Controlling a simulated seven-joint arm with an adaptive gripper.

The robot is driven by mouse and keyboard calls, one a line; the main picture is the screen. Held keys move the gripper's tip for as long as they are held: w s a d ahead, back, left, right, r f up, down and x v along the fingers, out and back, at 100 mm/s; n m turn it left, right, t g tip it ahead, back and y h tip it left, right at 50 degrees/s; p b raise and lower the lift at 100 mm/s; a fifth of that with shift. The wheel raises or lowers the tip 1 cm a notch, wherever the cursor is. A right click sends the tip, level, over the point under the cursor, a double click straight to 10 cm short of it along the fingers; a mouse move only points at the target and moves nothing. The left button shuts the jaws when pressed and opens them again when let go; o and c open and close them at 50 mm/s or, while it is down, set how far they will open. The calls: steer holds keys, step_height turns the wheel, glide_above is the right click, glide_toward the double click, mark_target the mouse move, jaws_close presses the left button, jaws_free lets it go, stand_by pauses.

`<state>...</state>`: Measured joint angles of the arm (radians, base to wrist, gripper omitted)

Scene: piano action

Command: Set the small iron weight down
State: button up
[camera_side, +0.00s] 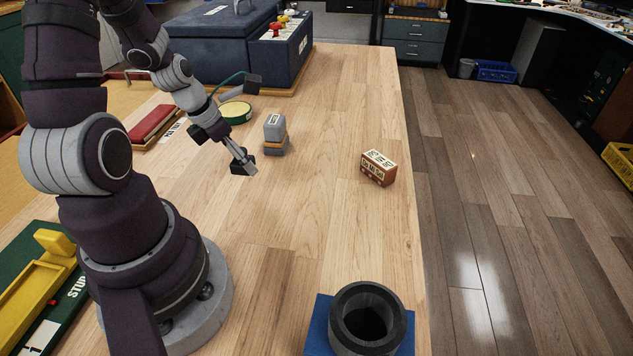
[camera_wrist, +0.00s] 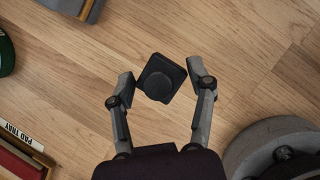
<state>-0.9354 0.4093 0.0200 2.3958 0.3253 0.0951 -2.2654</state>
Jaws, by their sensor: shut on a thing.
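The small iron weight (camera_wrist: 160,78) is a dark, squarish block with a round knob, seen between my fingertips in the wrist view. My gripper (camera_wrist: 161,82) is shut on it. In the side view my gripper (camera_side: 242,160) points down at the left-middle of the wooden table (camera_side: 310,210), with the dark weight (camera_side: 243,168) at its tips. The weight is low over the wood. I cannot tell whether its underside touches the table.
A grey and wooden block stack (camera_side: 275,135) stands just beyond my gripper. A green round tin (camera_side: 235,112) and a red pad tray (camera_side: 152,124) lie behind left. A lettered brown block (camera_side: 378,168) is to the right; a grey hollow cylinder (camera_side: 368,318) stands in front. Bare table lies between.

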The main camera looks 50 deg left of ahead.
mark_target(248, 190)
steer(key=shift+f, duration=2.45)
steer(key=shift+f, duration=0.1)
steer(key=o, duration=1.2)
steer(key=shift+o, duration=0.2)
steer(key=v, duration=1.2)
steer(key=w+d+r+m, duration=0.1)
steer(key=d+r+m, duration=0.3)
steer(key=m, duration=1.4)
steer(key=w+d+r+m+t, duration=0.1)
steer(key=d+r+m, duration=0.4)
steer(key=m, duration=1.3)
steer(key=d, duration=0.4)
steer(key=shift+w+d+r, duration=0.2)
steer(key=shift+d+r, duration=0.05)
steer(key=shift+d, duration=0.15)
